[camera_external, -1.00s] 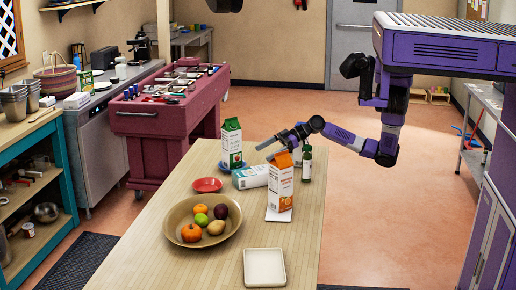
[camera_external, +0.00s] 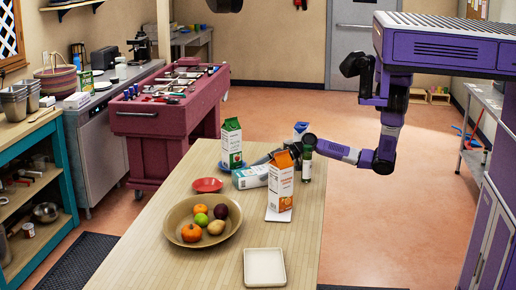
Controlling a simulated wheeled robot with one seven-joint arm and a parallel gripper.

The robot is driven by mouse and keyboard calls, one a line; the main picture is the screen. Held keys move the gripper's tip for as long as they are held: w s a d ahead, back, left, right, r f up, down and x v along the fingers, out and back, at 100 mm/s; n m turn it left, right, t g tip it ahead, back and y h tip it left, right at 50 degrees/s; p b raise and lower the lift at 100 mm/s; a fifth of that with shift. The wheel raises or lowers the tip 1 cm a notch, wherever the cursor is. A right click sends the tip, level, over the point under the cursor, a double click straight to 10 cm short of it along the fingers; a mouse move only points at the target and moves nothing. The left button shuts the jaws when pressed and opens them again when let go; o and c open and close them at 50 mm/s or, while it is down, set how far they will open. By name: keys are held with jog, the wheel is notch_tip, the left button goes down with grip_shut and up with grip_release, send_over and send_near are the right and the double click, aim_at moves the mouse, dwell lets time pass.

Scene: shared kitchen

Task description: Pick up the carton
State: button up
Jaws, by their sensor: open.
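Several cartons are on the wooden table. A white-and-teal carton (camera_external: 250,177) lies on its side in the middle. An orange-and-white carton (camera_external: 284,188) stands upright in front of my gripper, on a white mat or board (camera_external: 278,216). A green-and-white carton (camera_external: 231,143) stands upright behind the lying one. The picture does not show which carton is meant. My gripper (camera_external: 262,160) is open, low at the lying carton's upper right end. The orange carton hides part of it, so I cannot tell whether it touches the lying carton.
A dark green bottle (camera_external: 307,165) stands close beside my wrist. A red plate (camera_external: 207,185), a fruit bowl (camera_external: 176,238) and a square cream plate (camera_external: 264,268) are on the table. Its front middle is clear.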

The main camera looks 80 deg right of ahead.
jog(key=c, duration=1.7)
jog(key=shift+r, duration=0.1)
jog(key=shift+c, duration=1.3)
jog(key=shift+r, duration=0.1)
